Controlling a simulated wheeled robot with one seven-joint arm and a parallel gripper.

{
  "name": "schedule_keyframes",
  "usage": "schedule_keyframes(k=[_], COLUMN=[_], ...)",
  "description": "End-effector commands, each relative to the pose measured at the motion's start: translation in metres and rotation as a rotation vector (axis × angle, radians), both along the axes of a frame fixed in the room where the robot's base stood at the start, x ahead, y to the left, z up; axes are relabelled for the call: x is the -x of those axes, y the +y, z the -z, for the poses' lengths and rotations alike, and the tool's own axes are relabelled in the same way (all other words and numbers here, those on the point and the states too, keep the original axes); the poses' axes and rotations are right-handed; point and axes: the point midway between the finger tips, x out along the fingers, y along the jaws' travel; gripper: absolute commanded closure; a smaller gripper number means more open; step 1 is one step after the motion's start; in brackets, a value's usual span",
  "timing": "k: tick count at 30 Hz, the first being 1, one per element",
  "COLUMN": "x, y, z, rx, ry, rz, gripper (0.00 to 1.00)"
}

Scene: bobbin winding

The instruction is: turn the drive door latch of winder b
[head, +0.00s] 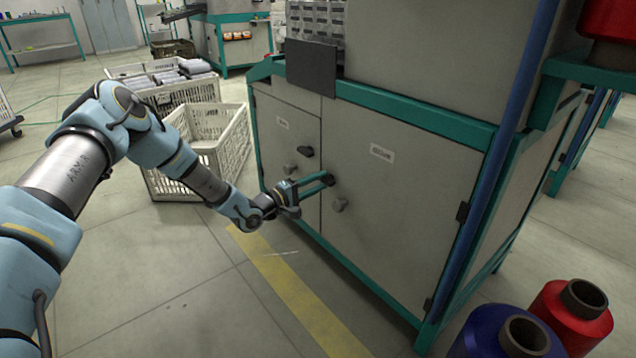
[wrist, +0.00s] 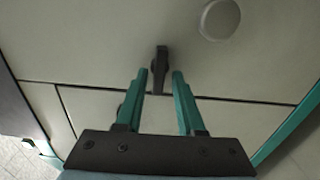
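The winder cabinet has a wide grey right door (head: 400,220) and a narrower left door (head: 275,130). Their labels are too small to read. My gripper (head: 327,179) is at the right door's left edge, where its fingers hide that door's latch in the head view. In the wrist view a dark latch (wrist: 160,66) stands between the tips of my gripper (wrist: 159,74). The green fingers are apart, one on each side of the latch, with a gap showing at each side. A round grey knob (wrist: 220,19) is close by; in the head view the knob (head: 340,204) sits below the fingers.
The left door has its own black latch (head: 305,151) and a knob (head: 290,170). White crates (head: 215,150) stand on the floor to the left. Red (head: 575,312) and blue (head: 505,335) bobbins are at the lower right. The floor before the doors is clear.

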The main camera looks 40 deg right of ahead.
Motion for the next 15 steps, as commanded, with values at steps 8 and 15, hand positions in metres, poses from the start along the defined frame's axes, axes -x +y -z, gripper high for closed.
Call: schedule_keyframes(k=[8, 15], x=[0.0, -0.003], y=[0.0, 0.019], z=[-0.001, -0.002], rx=[0.001, 0.0], ry=[-0.002, 0.0], rz=[0.0, -0.003], gripper=[0.53, 0.53])
